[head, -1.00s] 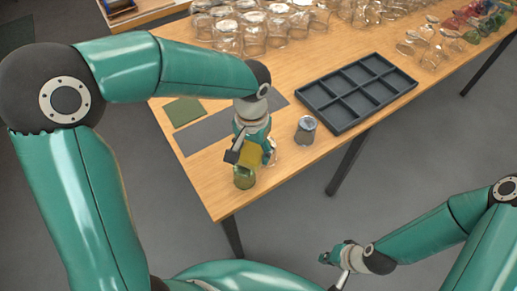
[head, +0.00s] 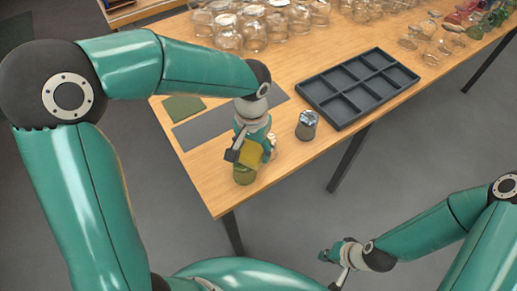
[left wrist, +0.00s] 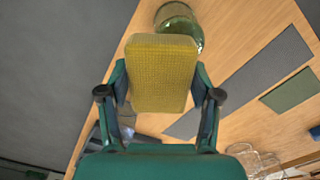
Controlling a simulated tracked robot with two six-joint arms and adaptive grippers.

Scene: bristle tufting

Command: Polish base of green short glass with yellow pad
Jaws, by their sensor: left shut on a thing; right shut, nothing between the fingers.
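My left gripper (left wrist: 160,100) is shut on the yellow pad (left wrist: 162,70), which shows large between its fingers in the left wrist view. In the head view the yellow pad (head: 251,153) hangs from the left gripper (head: 250,146) near the table's front-left corner. The green short glass (head: 244,174) stands just below and beside the pad; it also shows behind the pad in the left wrist view (left wrist: 182,20). The pad hides part of the glass, and I cannot tell whether they touch. My right gripper (head: 335,262) is shut and empty, off the table's front edge.
A dark compartment tray (head: 357,88) lies right of the left gripper, with a grey metallic cup (head: 306,125) before it. A grey mat (head: 205,129) and a green mat (head: 183,108) lie at left. Several upturned clear glasses (head: 254,36) stand at the back.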

